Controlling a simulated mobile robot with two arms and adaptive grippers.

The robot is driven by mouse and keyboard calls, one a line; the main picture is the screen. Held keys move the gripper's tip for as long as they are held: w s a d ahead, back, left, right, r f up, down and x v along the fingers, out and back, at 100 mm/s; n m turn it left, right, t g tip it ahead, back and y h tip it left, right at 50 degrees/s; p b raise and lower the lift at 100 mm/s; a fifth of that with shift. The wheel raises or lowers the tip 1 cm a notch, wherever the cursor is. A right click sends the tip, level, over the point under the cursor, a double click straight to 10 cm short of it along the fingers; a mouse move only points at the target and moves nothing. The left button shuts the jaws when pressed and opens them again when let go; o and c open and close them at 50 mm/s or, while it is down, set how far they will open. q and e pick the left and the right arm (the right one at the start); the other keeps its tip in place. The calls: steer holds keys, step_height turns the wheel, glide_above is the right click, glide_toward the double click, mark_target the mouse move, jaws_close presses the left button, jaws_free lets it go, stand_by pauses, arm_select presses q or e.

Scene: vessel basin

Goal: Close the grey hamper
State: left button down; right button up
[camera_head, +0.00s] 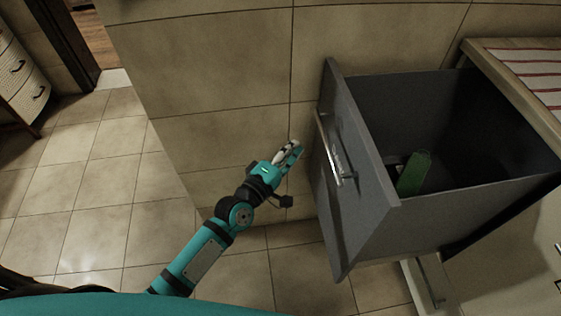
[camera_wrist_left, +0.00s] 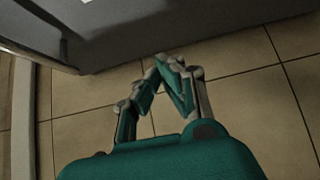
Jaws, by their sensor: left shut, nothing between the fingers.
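The grey hamper (camera_head: 358,215) is a deep pull-out drawer on the right of the head view. It is pulled out, and its front panel with a metal bar handle (camera_head: 337,150) faces left. A green item (camera_head: 413,174) lies inside it. My left gripper (camera_head: 293,150) is just left of the front panel, near the handle but apart from it in the head view. Its fingers are shut and empty. In the left wrist view the closed fingertips (camera_wrist_left: 168,62) point toward the lower edge of a grey surface (camera_wrist_left: 130,30), likely the hamper front. My right gripper is not in view.
A tiled wall (camera_head: 220,70) stands behind the gripper. The tiled floor on the left (camera_head: 90,190) is clear. A cabinet (camera_head: 18,75) with curved handles stands at the far left. A striped cloth (camera_head: 535,70) lies on the counter at the upper right.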

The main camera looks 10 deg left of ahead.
arm_select(q)
steer(key=shift+w+d, duration=0.8)
steer(key=shift+d, duration=0.35)
steer(key=shift+w+d, duration=0.8)
steer(key=shift+d, duration=0.35)
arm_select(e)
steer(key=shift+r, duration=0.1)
arm_select(q)
steer(key=shift+w, duration=0.1)
